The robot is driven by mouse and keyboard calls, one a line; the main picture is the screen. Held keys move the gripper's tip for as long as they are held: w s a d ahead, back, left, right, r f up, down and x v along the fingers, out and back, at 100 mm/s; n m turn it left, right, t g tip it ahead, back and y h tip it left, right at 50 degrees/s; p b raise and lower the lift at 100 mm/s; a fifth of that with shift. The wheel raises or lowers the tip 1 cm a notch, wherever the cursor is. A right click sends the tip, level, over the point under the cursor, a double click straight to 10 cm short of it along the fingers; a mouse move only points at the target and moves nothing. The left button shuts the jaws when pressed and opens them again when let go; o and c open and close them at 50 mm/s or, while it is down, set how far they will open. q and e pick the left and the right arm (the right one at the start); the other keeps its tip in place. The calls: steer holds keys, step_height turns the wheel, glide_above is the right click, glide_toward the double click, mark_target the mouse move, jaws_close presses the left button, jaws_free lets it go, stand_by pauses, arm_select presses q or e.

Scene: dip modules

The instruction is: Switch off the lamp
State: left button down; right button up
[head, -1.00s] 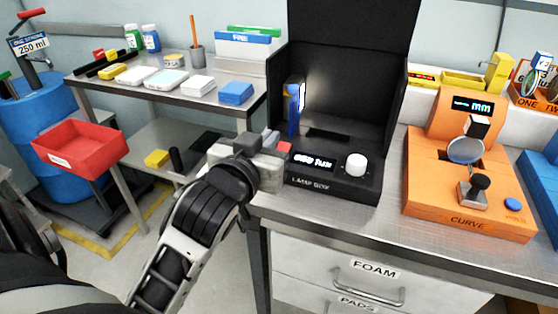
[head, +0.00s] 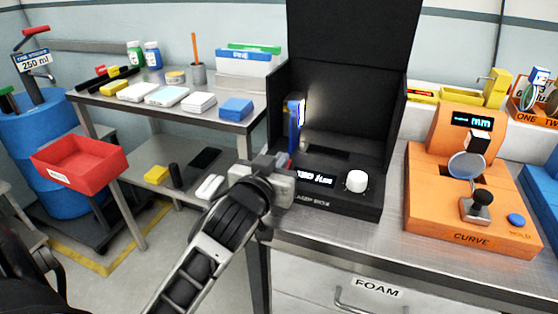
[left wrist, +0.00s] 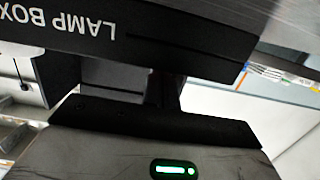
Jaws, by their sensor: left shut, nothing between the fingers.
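The black lamp box (head: 340,203) stands on the steel bench with its lid raised. Its front panel has a lit display (head: 313,176) and a white knob (head: 357,181). Inside at the left is a blue upright piece (head: 294,122) with a bright strip beside it. My left gripper (head: 284,163) is shut and empty at the panel's left end, left of the display. It covers that corner; a little red shows by the fingertips. In the left wrist view, the box's front with upside-down lettering (left wrist: 60,20) is close to the shut fingers (left wrist: 168,90); contact cannot be told.
The orange CURVE device (head: 465,215) stands to the right on the same bench. A side table (head: 190,112) with small boxes and bottles is behind left. A red bin (head: 80,163) and a blue drum (head: 45,110) are farther left. A FOAM drawer (head: 335,280) is below.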

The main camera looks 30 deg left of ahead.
arm_select(q)
steer(key=shift+r+p, duration=0.25)
steer(key=shift+p, duration=0.4)
steer(key=shift+g+p, duration=0.4)
steer(key=shift+p, duration=0.4)
steer(key=shift+f+b, duration=0.45)
steer(key=shift+b, duration=0.2)
steer(key=shift+w+r+p, duration=0.1)
steer(key=shift+r+p, duration=0.3)
steer(key=shift+p, duration=0.05)
steer(key=r+p, duration=0.4)
steer(key=shift+w+a, duration=0.1)
steer(key=shift+w, duration=0.1)
steer(key=v, duration=0.3)
steer(key=shift+s+f, duration=0.1)
steer(key=r+p+v, duration=0.1)
steer(key=v, duration=0.5)
steer(key=shift+s+r, duration=0.15)
steer(key=shift+r, duration=0.1)
arm_select(e)
steer(key=r, duration=0.1)
steer(key=d+r, duration=0.1)
steer(key=r, duration=0.1)
steer(key=shift+s+r+n+g+h, duration=0.15)
steer(key=shift+s+n+g+h, duration=0.05)
steer(key=shift+n+g+h, duration=0.1)
